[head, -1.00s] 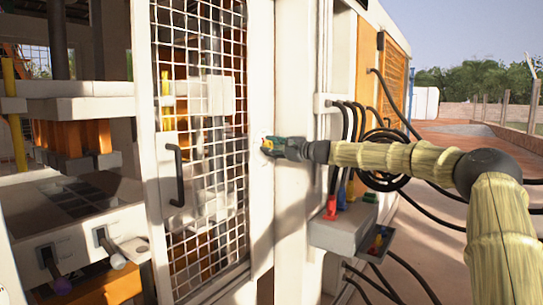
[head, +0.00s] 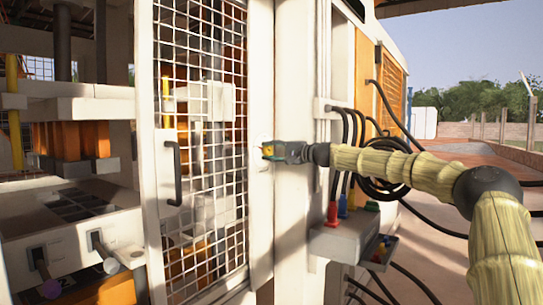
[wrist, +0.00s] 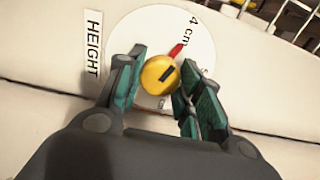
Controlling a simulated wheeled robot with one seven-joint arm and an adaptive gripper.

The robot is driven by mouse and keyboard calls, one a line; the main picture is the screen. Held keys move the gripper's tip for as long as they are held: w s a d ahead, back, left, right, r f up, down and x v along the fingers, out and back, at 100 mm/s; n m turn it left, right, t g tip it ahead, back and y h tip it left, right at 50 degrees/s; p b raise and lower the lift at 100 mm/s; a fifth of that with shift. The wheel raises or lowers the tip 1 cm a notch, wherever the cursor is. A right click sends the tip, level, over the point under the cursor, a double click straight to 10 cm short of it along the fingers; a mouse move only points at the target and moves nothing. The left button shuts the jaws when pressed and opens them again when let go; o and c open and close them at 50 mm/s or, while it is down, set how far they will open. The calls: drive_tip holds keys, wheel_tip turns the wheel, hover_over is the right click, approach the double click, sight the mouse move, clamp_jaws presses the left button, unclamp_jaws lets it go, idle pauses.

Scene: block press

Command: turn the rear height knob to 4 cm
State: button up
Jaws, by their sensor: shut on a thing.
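The height knob (wrist: 158,77) is a round yellow knob with a short black mark on its face. It sits on a white dial disc (wrist: 147,32) beside a HEIGHT label (wrist: 92,44). A red pointer (wrist: 177,50) at the knob's upper right points toward the "4 cm" print (wrist: 189,30). Another print on the disc is partly hidden by my right finger. My gripper (wrist: 157,84) has one finger on each side of the knob and is shut on it. In the head view my gripper (head: 270,152) is at the white post, and the dial is barely visible.
A mesh door (head: 205,130) with a black handle (head: 174,173) stands left of the post. Two levers (head: 104,252) show at the press's lower left. Right of the post, black hoses (head: 345,130) hang above a grey box (head: 345,240), below my arm.

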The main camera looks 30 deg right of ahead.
drive_tip(key=shift+d, duration=0.15)
idle(0.3)
drive_tip(key=o, duration=1)
drive_tip(key=shift+d+f, duration=0.1)
drive_tip(key=shift+o, duration=0.2)
drive_tip(key=v, duration=1.2)
drive_tip(key=shift+w, duration=0.1)
